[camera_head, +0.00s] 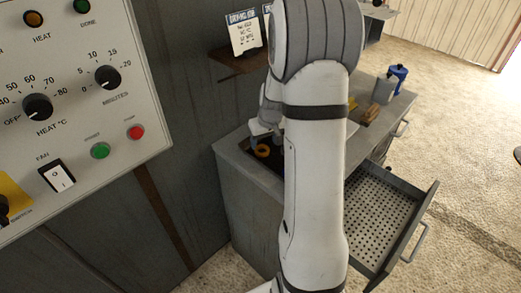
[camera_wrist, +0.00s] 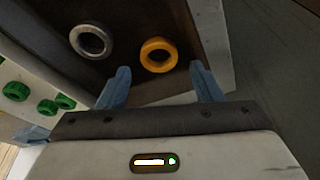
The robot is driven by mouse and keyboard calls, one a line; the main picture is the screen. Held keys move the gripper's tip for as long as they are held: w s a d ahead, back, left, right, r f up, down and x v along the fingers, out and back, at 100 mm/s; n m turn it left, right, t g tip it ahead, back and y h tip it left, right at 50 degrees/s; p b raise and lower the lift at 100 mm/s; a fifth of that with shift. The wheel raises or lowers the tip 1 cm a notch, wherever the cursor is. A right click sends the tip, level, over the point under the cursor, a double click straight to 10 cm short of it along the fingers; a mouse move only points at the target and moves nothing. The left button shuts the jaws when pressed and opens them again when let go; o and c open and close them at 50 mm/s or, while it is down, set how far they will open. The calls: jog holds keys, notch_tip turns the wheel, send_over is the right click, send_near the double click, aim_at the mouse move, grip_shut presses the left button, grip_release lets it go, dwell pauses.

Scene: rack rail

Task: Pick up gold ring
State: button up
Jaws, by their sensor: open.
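The gold ring (camera_wrist: 158,55) lies flat on a dark brown surface in the wrist view, beyond and between my fingertips. It also shows in the head view (camera_head: 263,150) on the dark recess of the grey cabinet top. My gripper (camera_wrist: 160,80) is open, with one blue-grey finger to each side of the ring's line and nothing between them. In the head view my gripper (camera_head: 264,133) is close above the ring, partly hidden by my arm. A silver-grey ring (camera_wrist: 90,41) lies to the left of the gold one in the wrist view.
Several green round pieces (camera_wrist: 47,106) sit on a pale surface at the left of the wrist view. A perforated drawer (camera_head: 380,215) stands open from the cabinet. A blue bottle (camera_head: 398,76) is at the cabinet's far end. A control panel (camera_head: 75,100) fills the left.

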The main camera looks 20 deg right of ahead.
aim_at(262, 152)
jog(key=shift+p+x, duration=0.75)
jog(key=shift+x, duration=1.85)
jog(key=shift+w+d, duration=0.1)
jog(key=shift+w, duration=0.05)
jog(key=c, duration=0.8)
